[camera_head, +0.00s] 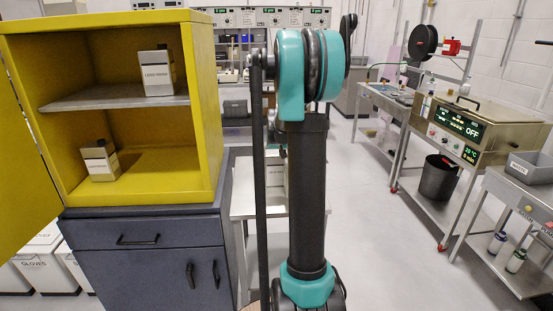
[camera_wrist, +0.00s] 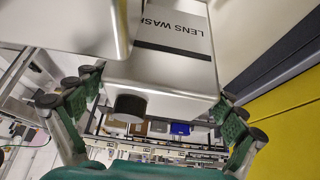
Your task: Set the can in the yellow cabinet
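A pale can (camera_wrist: 175,75) labelled LENS WASH, with a dark band and black cap, lies between the fingers of my gripper (camera_wrist: 158,95) in the wrist view. It appears upside down there, and its base is out of frame. The fingertips are close to its sides; contact is not clear. In the head view my arm hides my gripper, and part of a pale labelled can (camera_head: 276,178) shows behind the arm. The yellow cabinet (camera_head: 203,110) stands open at left, with one can (camera_head: 157,75) on its shelf and another (camera_head: 103,162) on its floor.
The cabinet rests on a dark drawer unit (camera_head: 150,235). A steel table (camera_head: 243,203) stands right of it, behind my arm. In the wrist view another pale object (camera_wrist: 75,25) partly covers the can, and yellow cabinet surface (camera_wrist: 290,105) lies at right. Open floor (camera_head: 375,230) lies right of my arm.

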